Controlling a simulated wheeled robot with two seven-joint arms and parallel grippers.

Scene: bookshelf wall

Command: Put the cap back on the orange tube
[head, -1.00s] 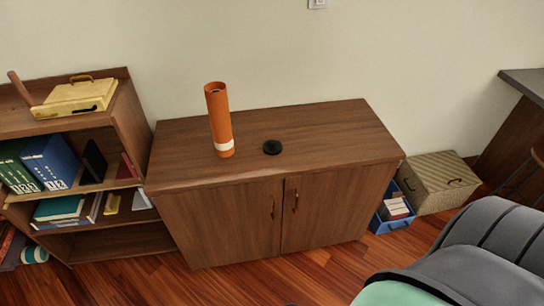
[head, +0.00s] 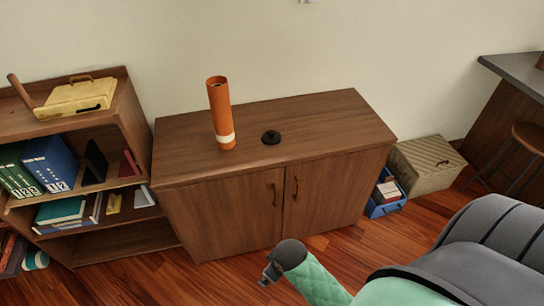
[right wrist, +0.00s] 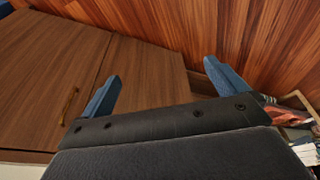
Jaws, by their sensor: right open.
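The orange tube (head: 219,110) stands upright on top of the brown wooden cabinet (head: 330,125), with a white band near its base and its top end open. The black cap (head: 271,137) lies flat on the cabinet top, just right of the tube and apart from it. My right gripper (head: 267,275) is low in front of the cabinet doors, well below the cap. In the right wrist view its two blue fingers (right wrist: 163,82) are spread with nothing between them. My left gripper is not in view.
A bookshelf (head: 128,105) with books and a yellow case (head: 78,98) stands left of the cabinet. A blue bin (head: 383,207) and a woven box (head: 427,165) sit on the floor at right. The cabinet top is otherwise clear.

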